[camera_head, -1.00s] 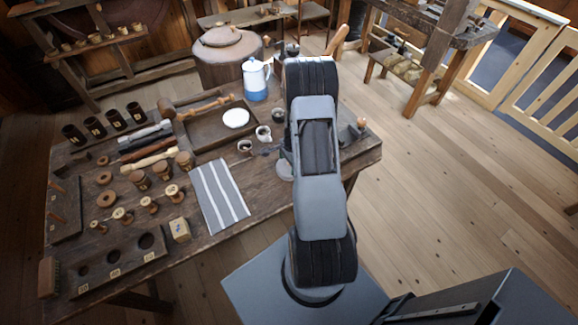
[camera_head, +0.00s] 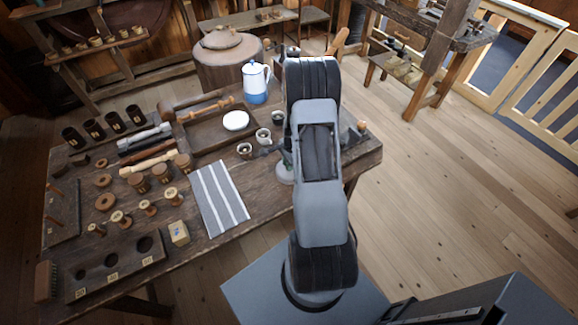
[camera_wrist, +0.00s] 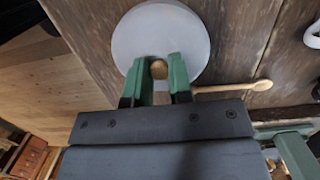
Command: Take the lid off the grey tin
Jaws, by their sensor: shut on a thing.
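The grey tin's lid (camera_wrist: 160,35) is a pale grey disc with a small round wooden knob (camera_wrist: 159,69), seen from above in the wrist view. My gripper (camera_wrist: 158,70) has its two green fingers shut on the knob, one on each side. The tin's body is hidden under the lid in this view. In the head view, the pale rim of the tin or lid (camera_head: 285,174) shows at the table's right part, mostly behind my arm. I cannot tell whether the lid is seated or raised.
A wooden spoon (camera_wrist: 235,88) lies beside the lid. Small cups (camera_head: 263,137), a blue-and-white pot (camera_head: 256,82) and a tray (camera_head: 205,137) stand to the left. A striped cloth (camera_head: 219,198) lies flat nearby. The table's right edge is close.

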